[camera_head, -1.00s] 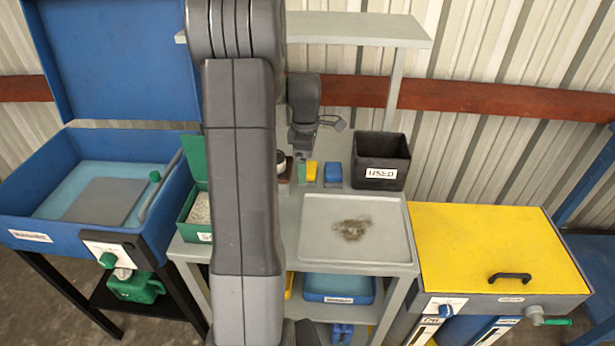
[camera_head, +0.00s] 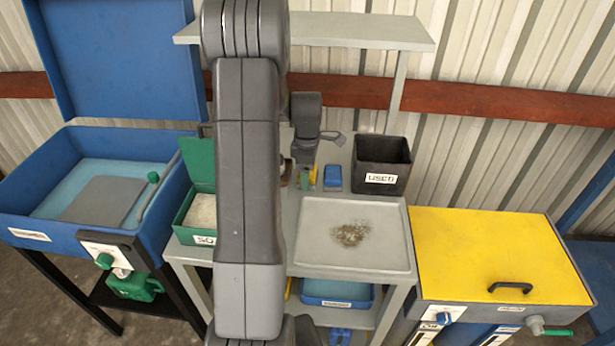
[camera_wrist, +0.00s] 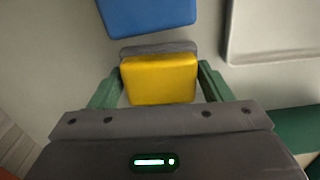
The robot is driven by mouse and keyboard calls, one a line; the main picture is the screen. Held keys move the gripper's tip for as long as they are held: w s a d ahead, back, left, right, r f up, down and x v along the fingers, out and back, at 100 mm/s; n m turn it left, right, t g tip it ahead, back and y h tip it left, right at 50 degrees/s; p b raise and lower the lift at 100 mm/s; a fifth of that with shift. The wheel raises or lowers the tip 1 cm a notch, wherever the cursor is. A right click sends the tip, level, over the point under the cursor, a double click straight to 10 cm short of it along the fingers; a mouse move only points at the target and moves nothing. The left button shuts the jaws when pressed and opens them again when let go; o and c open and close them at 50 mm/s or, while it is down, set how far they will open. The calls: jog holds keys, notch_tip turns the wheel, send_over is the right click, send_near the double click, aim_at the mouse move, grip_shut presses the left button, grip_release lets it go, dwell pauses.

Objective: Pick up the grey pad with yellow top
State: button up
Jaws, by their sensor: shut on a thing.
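The grey pad with yellow top (camera_wrist: 160,78) is between the two green fingers of my gripper (camera_wrist: 157,90) in the wrist view. The fingers press on its left and right sides, and its grey base shows along the far edge. In the head view my gripper (camera_head: 306,180) is low over the bench, and only a sliver of the yellow pad (camera_head: 314,176) shows beside the fingers. I cannot tell whether the pad still touches the bench top.
A blue-topped pad (camera_head: 333,177) lies just right of my gripper; it also shows in the wrist view (camera_wrist: 148,15). A black "USED" bin (camera_head: 383,165) stands further right. A grey tray (camera_head: 375,260) with dark debris is in front. A green box (camera_head: 197,215) is left.

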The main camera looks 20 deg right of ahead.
jog(key=shift+r, duration=0.1)
jog(key=shift+r, duration=0.5)
notch_tip(320, 180, up, 3)
jog(key=shift+f+b, duration=0.2)
jog(key=shift+b, duration=0.15)
jog(key=s+a+b, duration=0.1)
jog(key=s+a, duration=0.1)
jog(key=s, duration=0.3)
jog(key=s+a, duration=0.3)
jog(key=s, duration=0.3)
jog(key=s+a+b, duration=0.1)
jog(key=s+a, duration=0.2)
jog(key=s, duration=0.2)
jog(key=shift+s+f+b, duration=0.1)
jog(key=shift+s+b, duration=0.05)
jog(key=shift+b, duration=0.2)
jog(key=shift+o, duration=0.7)
jog(key=shift+c, duration=0.3)
